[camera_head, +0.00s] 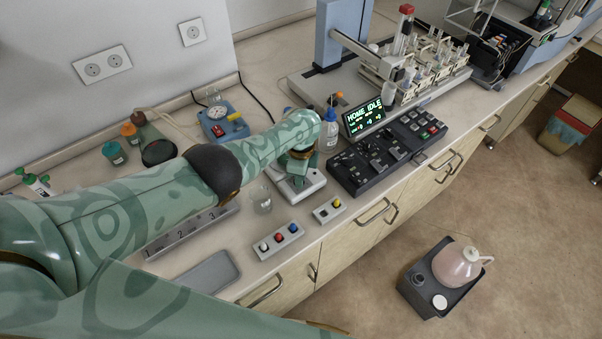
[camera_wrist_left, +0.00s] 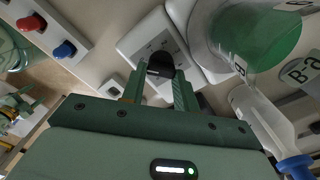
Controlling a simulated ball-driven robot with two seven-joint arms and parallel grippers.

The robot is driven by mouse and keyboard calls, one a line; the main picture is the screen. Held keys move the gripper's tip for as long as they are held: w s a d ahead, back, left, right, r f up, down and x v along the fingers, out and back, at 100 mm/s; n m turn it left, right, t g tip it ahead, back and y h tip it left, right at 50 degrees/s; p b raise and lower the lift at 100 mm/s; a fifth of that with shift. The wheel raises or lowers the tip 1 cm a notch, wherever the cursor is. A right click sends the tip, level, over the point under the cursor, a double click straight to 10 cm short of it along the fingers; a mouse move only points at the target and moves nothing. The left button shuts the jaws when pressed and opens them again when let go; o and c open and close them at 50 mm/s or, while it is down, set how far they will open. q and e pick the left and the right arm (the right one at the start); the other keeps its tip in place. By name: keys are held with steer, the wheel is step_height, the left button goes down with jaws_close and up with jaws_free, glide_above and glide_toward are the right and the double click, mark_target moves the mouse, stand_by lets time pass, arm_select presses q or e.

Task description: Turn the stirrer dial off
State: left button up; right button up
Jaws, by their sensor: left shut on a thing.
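The stirrer is a white box (camera_head: 312,182) on the bench. In the head view my left arm covers much of it and hides its dial. In the left wrist view the stirrer's pale front (camera_wrist_left: 143,40) shows with a black dial (camera_wrist_left: 160,64) on it. My left gripper (camera_wrist_left: 160,78) reaches the dial with one finger on each side and is shut on it. The dial's exact setting cannot be read. A flask with green liquid (camera_wrist_left: 262,38) stands close beside the gripper. My right gripper is not in view.
A panel with white, red and blue buttons (camera_head: 279,241) and a small yellow-button box (camera_head: 330,210) lie in front. A glass beaker (camera_head: 261,200) stands left of the stirrer. A blue-capped bottle (camera_head: 329,132) and a black control console (camera_head: 375,160) are to the right.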

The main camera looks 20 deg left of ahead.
arm_select(q)
steer(key=shift+w+r+n, duration=0.1)
steer(key=shift+n, duration=0.5)
steer(key=o, duration=0.7)
steer(key=shift+a, duration=0.1)
step_height(320, 180, up, 16)
steer(key=p, duration=1.1)
steer(key=shift+r, duration=0.15)
